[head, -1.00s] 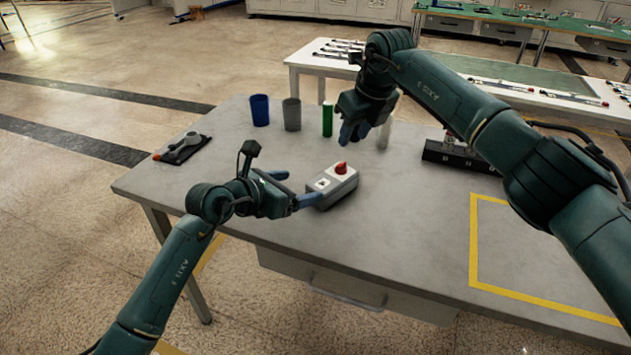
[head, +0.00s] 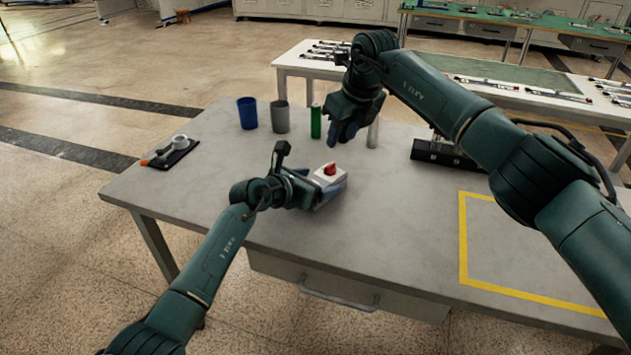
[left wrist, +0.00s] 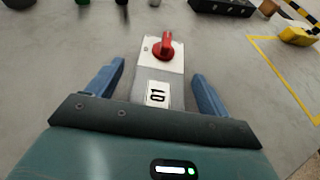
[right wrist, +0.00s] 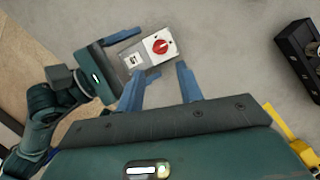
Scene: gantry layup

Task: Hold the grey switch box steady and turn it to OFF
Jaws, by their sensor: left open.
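The grey switch box (head: 333,178) lies on the grey table, with a red rotary knob (head: 330,169) on its white top plate. In the left wrist view the box (left wrist: 158,75) lies between the fingers of my open left gripper (left wrist: 157,85), with a gap on each side. The red knob (left wrist: 163,46) and a white label (left wrist: 157,93) show there. My right gripper (head: 342,136) is above and behind the box, pointing down. In the right wrist view its fingers (right wrist: 160,85) are apart and empty, with the knob (right wrist: 160,47) beyond them.
A blue cup (head: 247,113), a grey cup (head: 280,117) and a green cylinder (head: 316,122) stand behind the box. A black tray (head: 172,153) with small parts is at left. A black block (head: 440,152) is at right. The yellow-taped area (head: 530,240) is empty.

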